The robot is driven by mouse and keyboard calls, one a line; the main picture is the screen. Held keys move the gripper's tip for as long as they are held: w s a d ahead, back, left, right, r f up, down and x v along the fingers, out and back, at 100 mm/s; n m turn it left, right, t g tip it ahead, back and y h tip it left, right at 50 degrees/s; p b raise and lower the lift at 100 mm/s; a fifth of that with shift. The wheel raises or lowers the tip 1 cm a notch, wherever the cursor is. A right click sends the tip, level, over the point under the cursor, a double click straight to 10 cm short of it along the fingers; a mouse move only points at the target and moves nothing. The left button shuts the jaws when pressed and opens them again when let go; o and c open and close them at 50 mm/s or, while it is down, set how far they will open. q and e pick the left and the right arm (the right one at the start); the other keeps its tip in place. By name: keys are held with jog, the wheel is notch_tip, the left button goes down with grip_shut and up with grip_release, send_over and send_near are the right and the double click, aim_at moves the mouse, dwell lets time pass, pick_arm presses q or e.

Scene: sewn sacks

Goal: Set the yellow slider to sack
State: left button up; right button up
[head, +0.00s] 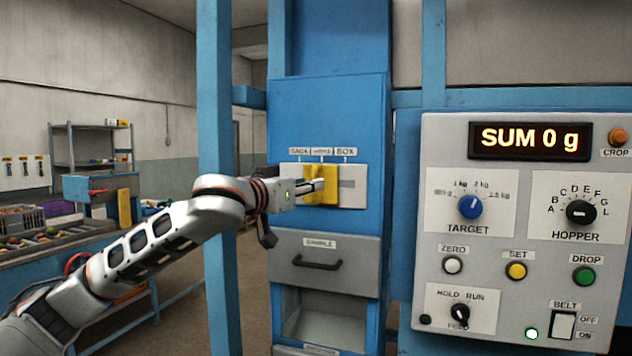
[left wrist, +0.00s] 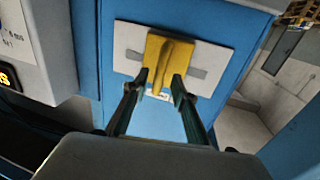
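The yellow slider (head: 329,190) sits on a pale plate on the blue cabinet, roughly in the middle of its slot, below the middle label. The SACK label (head: 299,151) is to its left and the BOX label (head: 345,151) to its right. My left gripper (head: 318,184) is at the slider's front. In the left wrist view the slider (left wrist: 168,52) has a raised ridge, and the fingertips of my left gripper (left wrist: 156,88) stand apart on either side of it. A gap shows beside the ridge, so the gripper looks open. My right gripper is not in view.
A grey SAMPLE drawer (head: 325,264) is below the slider. A control panel (head: 508,215) with knobs and buttons stands to the right, its display reading SUM 0 g. A blue post (head: 215,110) rises just left of the cabinet, behind my left arm.

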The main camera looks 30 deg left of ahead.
aim_at(314, 195)
pick_arm(q)
jog(key=w, duration=0.3)
jog(key=shift+w+p, duration=0.25)
jog(key=shift+p, duration=0.05)
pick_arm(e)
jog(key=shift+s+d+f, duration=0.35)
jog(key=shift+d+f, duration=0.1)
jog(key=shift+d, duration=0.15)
